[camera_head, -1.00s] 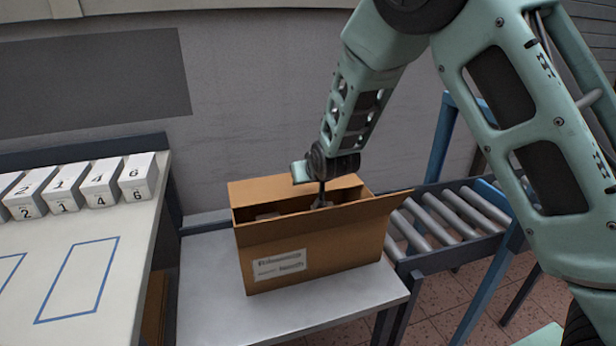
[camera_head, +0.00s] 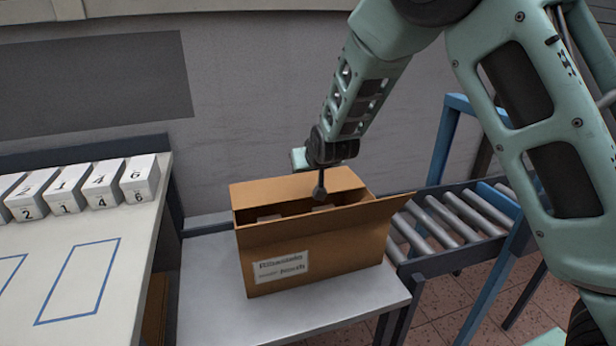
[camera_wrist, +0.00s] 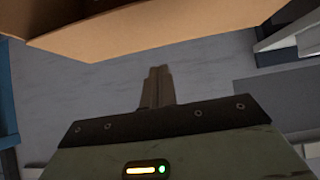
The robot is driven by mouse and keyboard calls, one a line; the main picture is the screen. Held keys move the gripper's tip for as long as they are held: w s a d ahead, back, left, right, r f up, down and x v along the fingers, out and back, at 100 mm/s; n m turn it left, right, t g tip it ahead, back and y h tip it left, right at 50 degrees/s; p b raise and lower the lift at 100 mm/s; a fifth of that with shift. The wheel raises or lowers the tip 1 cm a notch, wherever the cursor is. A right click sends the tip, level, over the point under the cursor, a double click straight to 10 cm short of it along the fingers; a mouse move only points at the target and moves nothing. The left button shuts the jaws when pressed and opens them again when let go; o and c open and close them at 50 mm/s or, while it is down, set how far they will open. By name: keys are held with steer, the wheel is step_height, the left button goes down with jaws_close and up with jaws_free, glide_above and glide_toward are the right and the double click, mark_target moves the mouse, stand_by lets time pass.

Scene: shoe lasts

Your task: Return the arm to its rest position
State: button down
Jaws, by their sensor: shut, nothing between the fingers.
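My gripper (camera_head: 319,191) hangs pointing down over the open cardboard box, its fingertips near the level of the box's upper edge. It is shut and holds nothing. In the wrist view my gripper's closed fingers (camera_wrist: 158,88) stand together with the grey wall behind them. My arm comes down from the upper right of the head view. The cardboard box (camera_head: 330,249) has its flaps open and a white label on its front. The wrist view shows part of the box (camera_wrist: 120,28) along the top. The inside of the box is mostly hidden by its front wall.
The box stands on a grey metal table (camera_head: 215,300). A roller conveyor (camera_head: 445,222) with blue posts lies to the right. On the left, a white table (camera_head: 110,285) with blue outlines carries several numbered white blocks (camera_head: 103,182). Open space lies above the box.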

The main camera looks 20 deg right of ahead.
step_height(320, 180, up, 7)
steer(key=s+a+n+g+y+p, duration=0.1)
steer(key=s+a+n+g+p, duration=0.3)
steer(key=s, duration=0.7)
steer(key=s+a+m+g+y+b, duration=0.15)
steer(key=s+a, duration=0.45)
steer(key=s, duration=0.6)
steer(key=s+d+n+g+h+p, duration=0.1)
steer(key=s+n+g, duration=0.1)
steer(key=s, duration=0.8)
steer(key=s+d+r+n+g+h+p, duration=0.1)
steer(key=s+n+g, duration=0.1)
steer(key=s, duration=0.8)
steer(key=shift+s+d+n+g+p, duration=0.25)
steer(key=shift+n+g+p, duration=0.1)
steer(key=shift+n, duration=0.2)
